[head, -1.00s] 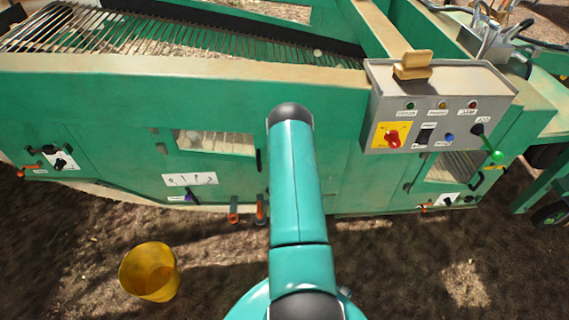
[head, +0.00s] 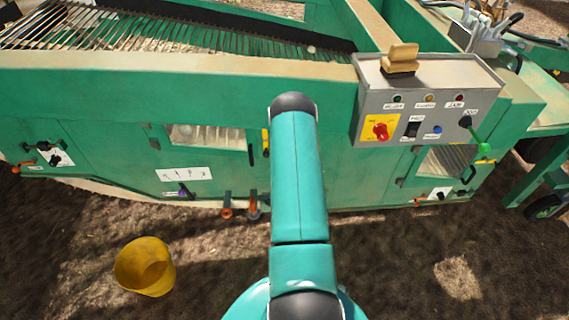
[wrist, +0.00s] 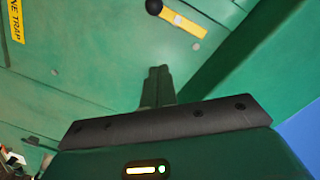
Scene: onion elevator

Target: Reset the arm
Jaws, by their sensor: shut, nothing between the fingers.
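My gripper (wrist: 158,84) shows in the wrist view with its two dark green fingers together and nothing between them. It is in front of a green machine panel (wrist: 90,55); I cannot tell the distance. A yellow bar with a black knob (wrist: 183,17) is on the panel beyond the fingertips. In the head view my teal arm reaches forward over the middle and hides the gripper.
The green machine (head: 90,90) fills the far side. Its grey control box (head: 430,100) carries a red knob and lamps, right of my arm. A yellow bucket (head: 145,266) stands on the dirt at the left. Open dirt lies at the lower right.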

